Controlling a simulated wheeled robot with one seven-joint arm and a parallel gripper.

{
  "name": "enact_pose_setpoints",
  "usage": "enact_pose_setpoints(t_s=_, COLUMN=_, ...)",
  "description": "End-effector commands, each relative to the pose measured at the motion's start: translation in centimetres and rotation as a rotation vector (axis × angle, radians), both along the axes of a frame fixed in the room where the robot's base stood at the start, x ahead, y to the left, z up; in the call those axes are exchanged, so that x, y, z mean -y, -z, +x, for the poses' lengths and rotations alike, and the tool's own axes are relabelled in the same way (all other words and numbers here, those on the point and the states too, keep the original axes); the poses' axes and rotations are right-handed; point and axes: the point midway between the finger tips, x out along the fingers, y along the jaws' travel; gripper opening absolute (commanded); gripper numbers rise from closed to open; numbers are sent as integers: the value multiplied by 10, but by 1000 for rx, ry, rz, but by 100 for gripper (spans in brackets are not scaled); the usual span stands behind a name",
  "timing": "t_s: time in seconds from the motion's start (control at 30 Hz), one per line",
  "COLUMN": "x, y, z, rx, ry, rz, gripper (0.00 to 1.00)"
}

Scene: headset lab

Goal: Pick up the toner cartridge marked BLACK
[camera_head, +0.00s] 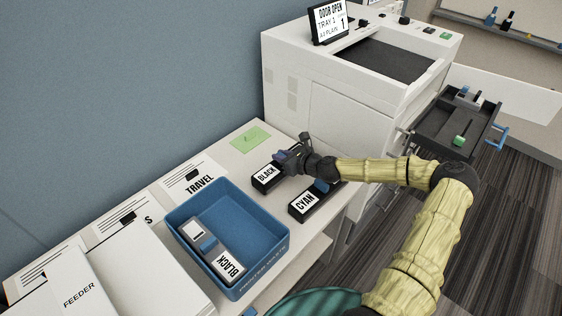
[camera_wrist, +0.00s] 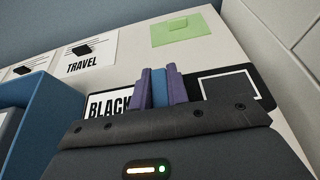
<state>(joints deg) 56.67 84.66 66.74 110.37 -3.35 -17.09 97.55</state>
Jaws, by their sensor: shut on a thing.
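A dark toner cartridge marked BLACK (camera_head: 266,175) lies on the white table near the printer. My gripper (camera_head: 284,156) is at its far end, shut on the cartridge's blue grip (camera_wrist: 159,88). In the wrist view the two purple fingers stand on either side of that blue part, and the BLACK label (camera_wrist: 108,104) shows beside them. The front of the cartridge is hidden by my gripper's body. Another cartridge marked BLACK (camera_head: 229,264), grey, lies in the blue bin (camera_head: 262,218). I cannot tell whether the held cartridge is clear of the table.
A CYAN cartridge (camera_head: 304,203) lies just right of the held one. A green note (camera_head: 250,138) lies behind it. The white printer (camera_head: 345,120) stands at the back right, with a dark tray (camera_head: 430,126) pulled out. TRAVEL papers (camera_head: 190,180) lie left.

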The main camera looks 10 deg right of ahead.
Motion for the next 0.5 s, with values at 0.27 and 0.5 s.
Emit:
enact_pose_setpoints(t_s=0.27, x=-1, y=-55, z=0, rx=5, ry=-3, rz=-4, gripper=0)
enact_pose_setpoints(t_s=0.5, x=-3, y=-78, z=0, rx=2, ry=-5, rz=-1, gripper=0)
